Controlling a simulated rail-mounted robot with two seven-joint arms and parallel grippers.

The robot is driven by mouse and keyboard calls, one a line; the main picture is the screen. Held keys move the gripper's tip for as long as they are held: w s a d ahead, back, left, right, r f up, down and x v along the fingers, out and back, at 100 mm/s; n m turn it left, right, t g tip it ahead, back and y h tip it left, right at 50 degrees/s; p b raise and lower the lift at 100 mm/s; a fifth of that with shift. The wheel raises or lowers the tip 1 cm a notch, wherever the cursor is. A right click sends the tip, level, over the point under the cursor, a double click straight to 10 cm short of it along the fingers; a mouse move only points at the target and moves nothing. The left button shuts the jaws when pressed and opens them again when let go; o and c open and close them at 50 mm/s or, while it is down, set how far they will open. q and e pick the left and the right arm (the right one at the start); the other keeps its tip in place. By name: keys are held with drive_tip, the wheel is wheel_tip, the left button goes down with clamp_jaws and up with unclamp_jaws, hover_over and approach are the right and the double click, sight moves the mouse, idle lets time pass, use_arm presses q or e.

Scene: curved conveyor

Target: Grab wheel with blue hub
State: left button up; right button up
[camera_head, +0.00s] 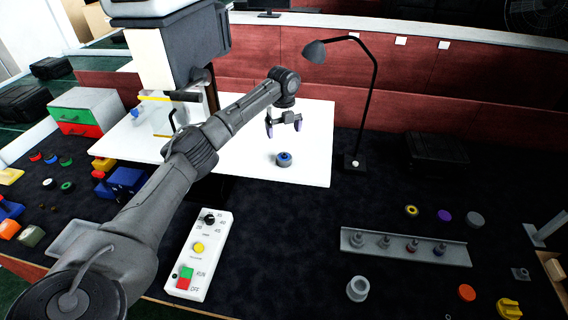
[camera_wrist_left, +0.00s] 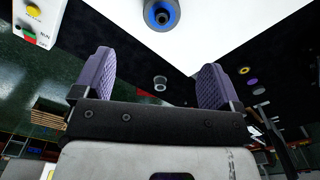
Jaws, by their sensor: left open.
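The wheel with the blue hub (camera_head: 284,159) is a small grey wheel lying on the white board (camera_head: 312,150). In the left wrist view the wheel (camera_wrist_left: 161,14) shows at the top edge, partly cut off, beyond the fingers. My left gripper (camera_head: 284,126) is above the board, behind the wheel in the head view and apart from it. Its two purple-padded fingers (camera_wrist_left: 156,84) are spread wide with nothing between them. My right gripper is in neither view.
A black desk lamp (camera_head: 355,162) stands right of the board. A control box (camera_head: 199,254) with a yellow button stands in front. A grey rail (camera_head: 404,246) with several pegs lies at the right, near loose coloured discs. Coloured blocks and wheels crowd the left.

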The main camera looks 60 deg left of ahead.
sight(285, 155)
use_arm(q)
wheel_tip(285, 155, down, 12)
drive_tip(key=shift+w+d+r+b, duration=0.1)
drive_tip(key=shift+d+b, duration=0.05)
drive_tip(key=shift+b, duration=0.5)
drive_tip(key=c, duration=1)
